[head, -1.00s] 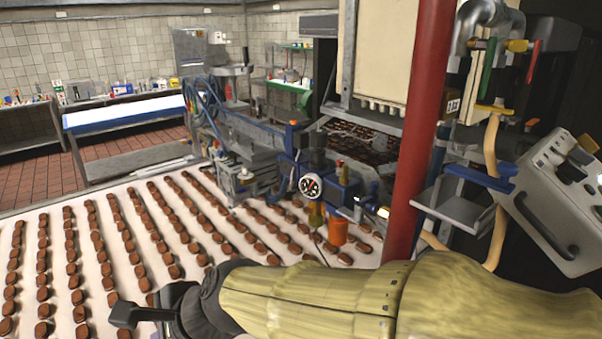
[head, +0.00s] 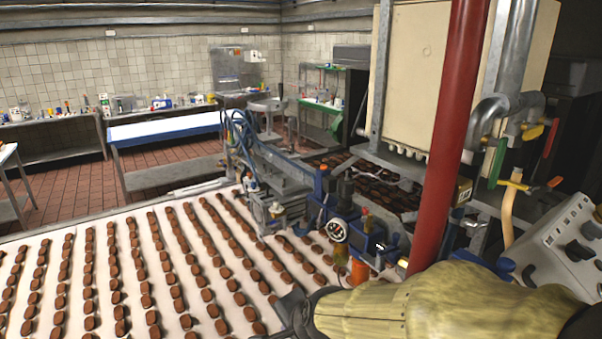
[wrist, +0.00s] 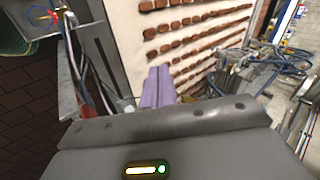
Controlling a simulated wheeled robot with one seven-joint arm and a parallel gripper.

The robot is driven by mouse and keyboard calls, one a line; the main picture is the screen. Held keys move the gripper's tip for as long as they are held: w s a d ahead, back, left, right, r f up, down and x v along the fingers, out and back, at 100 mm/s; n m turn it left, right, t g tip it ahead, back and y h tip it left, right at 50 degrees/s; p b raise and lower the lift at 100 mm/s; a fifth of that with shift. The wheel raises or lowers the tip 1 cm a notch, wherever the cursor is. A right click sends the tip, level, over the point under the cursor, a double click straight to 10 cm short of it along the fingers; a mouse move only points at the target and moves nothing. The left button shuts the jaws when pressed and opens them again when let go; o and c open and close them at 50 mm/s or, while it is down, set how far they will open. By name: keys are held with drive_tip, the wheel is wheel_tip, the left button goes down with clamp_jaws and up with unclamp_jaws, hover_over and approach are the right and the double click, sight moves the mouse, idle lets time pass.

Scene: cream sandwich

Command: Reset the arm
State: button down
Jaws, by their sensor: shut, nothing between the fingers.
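My arm, in a yellowish sleeve, reaches in from the lower right of the head view. Its dark end, with my gripper (head: 290,312), is over the front of the white conveyor belt (head: 110,228). In the wrist view my gripper (wrist: 158,76) shows as two purplish fingers side by side, shut with nothing between them. The belt (wrist: 128,25) lies beyond the fingertips. Rows of brown biscuits (head: 148,285) cover the belt, apart from the gripper. The fingertips are hard to make out in the head view.
A red pole (head: 452,130) stands near my arm, with a grey control box (head: 568,250) to its right. Blue machinery (head: 340,205) sits at the belt's right edge. A blue-edged table (head: 165,128) stands behind, on a red tiled floor.

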drive_tip(key=s+d+f+n+g+h+b, duration=0.1)
drive_tip(key=s+d+f+n+g, duration=0.1)
drive_tip(key=d+f+n, duration=0.3)
drive_tip(key=s+d+f+n+g+h+b, duration=0.1)
drive_tip(key=d+f+n, duration=0.4)
drive_tip(key=d, duration=0.7)
drive_tip(key=shift+s+d+f+g+h+b, duration=0.2)
drive_tip(key=shift+s+f+g+h+b, duration=0.3)
drive_tip(key=shift+s+h, duration=0.5)
drive_tip(key=shift+s, duration=0.15)
drive_tip(key=shift+d, duration=0.1)
drive_tip(key=shift+s, duration=0.15)
